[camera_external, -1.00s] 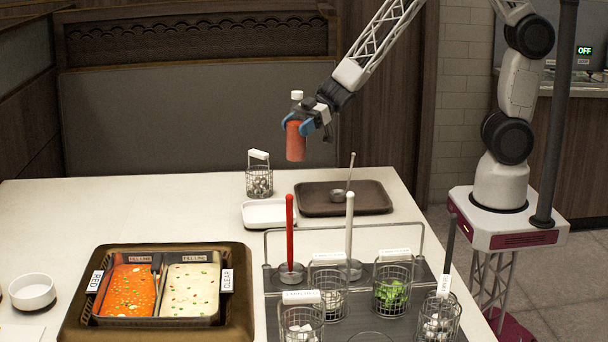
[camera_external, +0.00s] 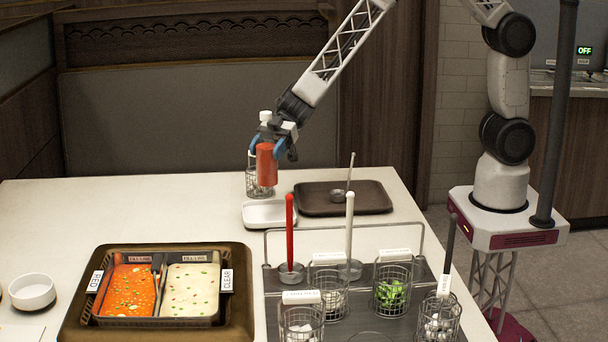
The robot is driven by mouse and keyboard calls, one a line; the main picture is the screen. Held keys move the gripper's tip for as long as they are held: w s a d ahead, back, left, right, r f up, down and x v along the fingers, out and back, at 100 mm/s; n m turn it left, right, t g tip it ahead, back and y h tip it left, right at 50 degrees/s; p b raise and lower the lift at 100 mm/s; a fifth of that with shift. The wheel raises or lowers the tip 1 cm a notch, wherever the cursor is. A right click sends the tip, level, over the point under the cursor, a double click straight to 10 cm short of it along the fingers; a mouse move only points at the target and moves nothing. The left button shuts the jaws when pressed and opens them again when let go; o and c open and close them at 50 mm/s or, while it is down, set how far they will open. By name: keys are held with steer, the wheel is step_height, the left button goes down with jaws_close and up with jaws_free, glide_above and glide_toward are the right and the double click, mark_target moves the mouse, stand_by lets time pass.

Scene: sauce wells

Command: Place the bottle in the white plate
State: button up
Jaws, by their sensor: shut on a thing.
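The bottle (camera_external: 266,166) is red-orange with a white cap. My gripper (camera_external: 267,148), with blue fingers, is shut on it near its upper part and holds it about upright. The white plate (camera_external: 269,214) is a small rectangular dish on the table. The bottle shows just above the plate's back edge in the picture and appears to be raised above it. The exact gap between them cannot be told. The bottle and gripper hide part of a wire basket behind them.
The wire basket (camera_external: 252,184) stands behind the plate. A brown tray (camera_external: 372,197) with a ladle lies to its right. A rack (camera_external: 345,305) with wire baskets and upright ladles stands in front. A two-part soup pan (camera_external: 160,313) is at front left. The table's left back is clear.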

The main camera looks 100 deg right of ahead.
mark_target(268, 183)
stand_by(0.3)
steer(key=shift+f, duration=3.15)
steer(key=shift+f, duration=1.85)
steer(key=shift+f, duration=0.15)
steer(key=o, duration=1.2)
steer(key=shift+d+r, duration=0.15)
steer(key=shift+r, duration=0.05)
steer(key=v, duration=1.1)
steer(key=shift+s+d+r, duration=0.1)
steer(key=shift+s+d, duration=0.1)
steer(key=shift+d, duration=0.1)
